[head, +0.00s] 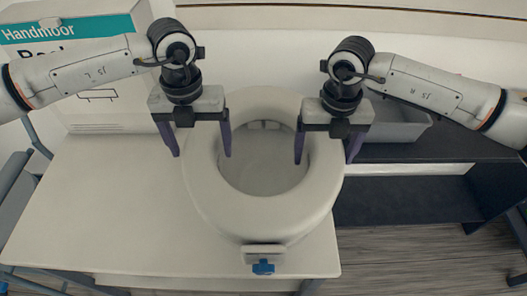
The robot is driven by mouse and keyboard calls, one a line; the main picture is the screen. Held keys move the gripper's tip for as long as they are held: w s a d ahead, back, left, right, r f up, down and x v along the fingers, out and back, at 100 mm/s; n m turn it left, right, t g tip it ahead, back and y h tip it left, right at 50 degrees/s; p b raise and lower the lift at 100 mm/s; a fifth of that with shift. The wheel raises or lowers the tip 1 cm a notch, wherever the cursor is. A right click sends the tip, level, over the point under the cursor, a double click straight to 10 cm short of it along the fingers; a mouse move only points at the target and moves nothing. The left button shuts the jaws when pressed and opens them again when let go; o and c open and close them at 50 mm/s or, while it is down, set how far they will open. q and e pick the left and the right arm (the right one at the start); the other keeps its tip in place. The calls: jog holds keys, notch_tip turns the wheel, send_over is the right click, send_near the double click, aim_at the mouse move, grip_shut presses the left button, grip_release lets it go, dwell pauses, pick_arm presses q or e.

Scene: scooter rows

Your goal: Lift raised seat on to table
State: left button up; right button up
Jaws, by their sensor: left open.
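The raised seat (262,212) is a white ring with a wide oval opening and a blue-knobbed clamp (263,266) at its front. It appears to rest on the white table (95,215), close to the table's right edge. My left gripper (199,148) is open, one finger over the opening's left side and the other outside the left rim. My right gripper (327,155) has its fingers apart the same way at the right rim. I cannot tell whether the fingertips are above the rim or touching it. The seat's underside is hidden.
A white box (100,95) labelled Handmoor stands at the table's back left, partly behind my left arm. A grey bin (398,122) sits on a dark shelf unit (405,200) to the right. The table's left front is clear.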

pick_arm(q)
jog(key=shift+f, duration=0.55)
pick_arm(e)
jog(key=shift+f, duration=0.55)
pick_arm(q)
jog(key=c, duration=1.9)
pick_arm(e)
jog(key=c, duration=1.9)
pick_arm(q)
jog(key=shift+r, duration=0.1)
jog(key=shift+c, duration=0.2)
pick_arm(e)
jog(key=shift+r, duration=0.15)
jog(key=shift+c, duration=0.2)
